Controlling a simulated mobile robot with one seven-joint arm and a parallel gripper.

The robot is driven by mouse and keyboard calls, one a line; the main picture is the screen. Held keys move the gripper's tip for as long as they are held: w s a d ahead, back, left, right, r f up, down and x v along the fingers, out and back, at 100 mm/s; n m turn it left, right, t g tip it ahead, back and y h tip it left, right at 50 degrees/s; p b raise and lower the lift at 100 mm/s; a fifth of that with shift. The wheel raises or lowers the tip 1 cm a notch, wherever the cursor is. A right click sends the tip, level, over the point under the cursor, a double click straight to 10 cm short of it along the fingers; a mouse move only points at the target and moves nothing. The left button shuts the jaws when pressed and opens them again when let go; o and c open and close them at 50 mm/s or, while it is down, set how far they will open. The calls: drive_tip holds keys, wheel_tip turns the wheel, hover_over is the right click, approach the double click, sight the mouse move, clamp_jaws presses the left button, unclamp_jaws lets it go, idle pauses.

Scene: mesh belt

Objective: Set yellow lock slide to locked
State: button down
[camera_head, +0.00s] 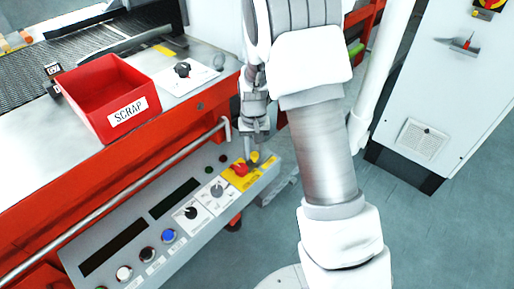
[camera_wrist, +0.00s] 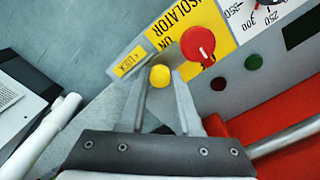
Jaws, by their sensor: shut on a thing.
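The yellow lock slide (camera_wrist: 160,76) is a small round yellow knob on the grey control panel, between my two fingertips in the wrist view. My gripper (camera_wrist: 161,80) is shut on it, one finger on each side. In the head view the yellow slide (camera_head: 254,157) shows at the panel's upper right end, just under my gripper (camera_head: 256,146). A yellow LOCK label (camera_wrist: 130,62) with an arrow lies left of the slide in the wrist view. A label starting with "UN" lies to its right, partly hidden. The red isolator knob (camera_wrist: 198,44) is beside it.
The panel (camera_head: 150,240) carries several other knobs and buttons. A red SCRAP bin (camera_head: 85,80) stands on the machine top. A handrail (camera_head: 130,190) runs along the machine's front. A white cabinet (camera_head: 440,90) stands at the right, with open floor before it.

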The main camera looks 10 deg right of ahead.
sight(253, 155)
drive_tip(key=c, duration=0.6)
unclamp_jaws()
drive_tip(key=shift+s+a, duration=0.15)
drive_tip(key=shift+a, duration=0.1)
wheel_tip(253, 155, up, 18)
drive_tip(key=p, duration=0.4)
drive_tip(key=shift+f, duration=0.2)
drive_tip(key=s+d+r+t+p, duration=0.1)
drive_tip(key=s+r+p, duration=0.2)
drive_tip(key=s+r, duration=0.4)
drive_tip(key=s+d+r+t+p, duration=0.1)
drive_tip(key=s+r+t+p, duration=0.2)
drive_tip(key=r, duration=0.7)
drive_tip(key=s+r+n+t+p, duration=0.1)
drive_tip(key=s+r+p, duration=0.4)
drive_tip(key=s, duration=0.9)
drive_tip(key=shift+s+d+r+n+t, duration=0.2)
drive_tip(key=shift+d+r+n+t, duration=0.15)
drive_tip(key=shift+r, duration=0.3)
